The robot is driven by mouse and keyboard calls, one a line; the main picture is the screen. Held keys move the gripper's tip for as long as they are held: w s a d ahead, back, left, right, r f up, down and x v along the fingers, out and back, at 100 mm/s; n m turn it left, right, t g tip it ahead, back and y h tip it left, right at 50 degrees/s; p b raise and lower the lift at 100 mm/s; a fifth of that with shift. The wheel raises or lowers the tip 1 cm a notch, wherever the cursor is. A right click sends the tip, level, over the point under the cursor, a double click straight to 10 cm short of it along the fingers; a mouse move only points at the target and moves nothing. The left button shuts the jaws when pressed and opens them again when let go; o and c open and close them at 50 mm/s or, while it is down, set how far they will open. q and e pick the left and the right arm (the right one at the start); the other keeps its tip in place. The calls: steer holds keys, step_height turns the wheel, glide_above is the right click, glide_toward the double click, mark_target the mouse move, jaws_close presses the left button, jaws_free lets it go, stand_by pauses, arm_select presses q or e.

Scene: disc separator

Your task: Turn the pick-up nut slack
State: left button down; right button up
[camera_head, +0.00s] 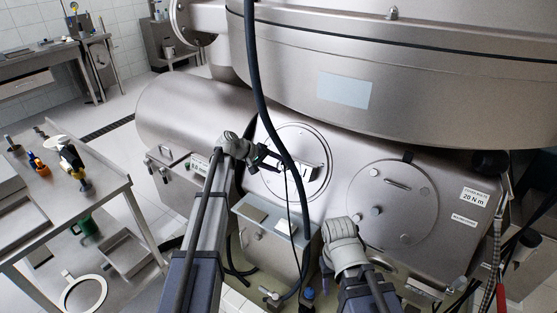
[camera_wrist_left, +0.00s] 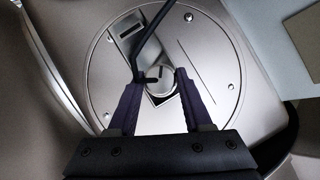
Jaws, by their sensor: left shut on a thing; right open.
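The pick-up nut (camera_wrist_left: 160,77) is a round metal piece with a dark mark, near the middle of a round bolted cover (camera_wrist_left: 215,62) in the left wrist view. My left gripper (camera_wrist_left: 159,80) has one dark finger on each side of it and is shut on it. In the head view my left gripper (camera_head: 268,160) reaches the round cover (camera_head: 291,137) from the left. The nut is hard to make out there. My right gripper (camera_head: 326,262) is low in front of the machine, beside the right-hand round cover; its fingers are mostly hidden.
A dark hose (camera_head: 262,95) hangs in front of the cover, and a thin dark rod (camera_wrist_left: 145,45) crosses it in the wrist view. A second round cover (camera_head: 408,225) is at right. A metal box (camera_head: 270,250) stands below. A tool bench (camera_head: 100,205) is at left.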

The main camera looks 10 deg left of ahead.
arm_select(q)
steer(key=m+y+p, duration=0.1)
steer(key=m, duration=0.1)
steer(key=m+y+p, duration=0.2)
steer(key=shift+d+r, duration=0.15)
steer(key=shift+s+m+y+p, duration=0.1)
steer(key=shift+m+y+p, duration=0.85)
steer(key=shift+m, duration=0.95)
steer(key=shift+y, duration=0.35)
steer(key=shift+c, duration=1.7)
jaws_free()
steer(key=shift+r, duration=0.1)
steer(key=p+v, duration=0.6)
steer(key=v, duration=0.1)
steer(key=shift+r, duration=0.2)
